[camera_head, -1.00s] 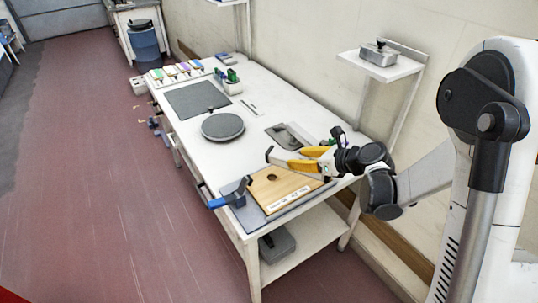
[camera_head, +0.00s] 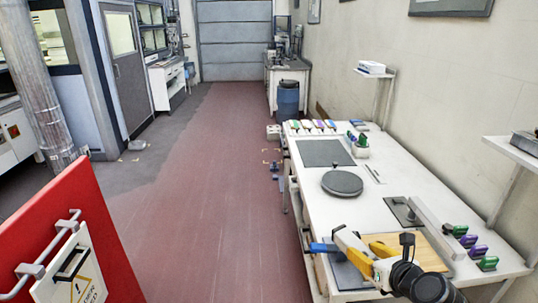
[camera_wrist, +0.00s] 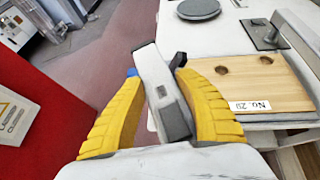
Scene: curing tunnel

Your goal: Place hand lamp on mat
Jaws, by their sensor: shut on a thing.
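My gripper (camera_head: 366,246) has yellow fingers and is shut on the hand lamp (camera_head: 348,240), a pale grey, slim body. In the wrist view the lamp (camera_wrist: 151,72) lies lengthwise between the fingers (camera_wrist: 157,80), with a darker grey end toward me. It is held over the near left end of the white table (camera_head: 407,180). A flat dark grey rectangular mat (camera_head: 324,153) lies bare on the table's far part, well beyond my gripper. A round dark disc (camera_head: 342,183) lies between them.
A wooden board (camera_wrist: 262,82) labelled No. 29 and a blue-handled clamp (camera_head: 322,248) are near my gripper. A dark plate with a metal bar (camera_head: 403,211) and coloured blocks (camera_head: 470,242) lie right. Colourful items (camera_head: 310,127) line the mat's far edge. A red panel (camera_head: 70,235) stands left.

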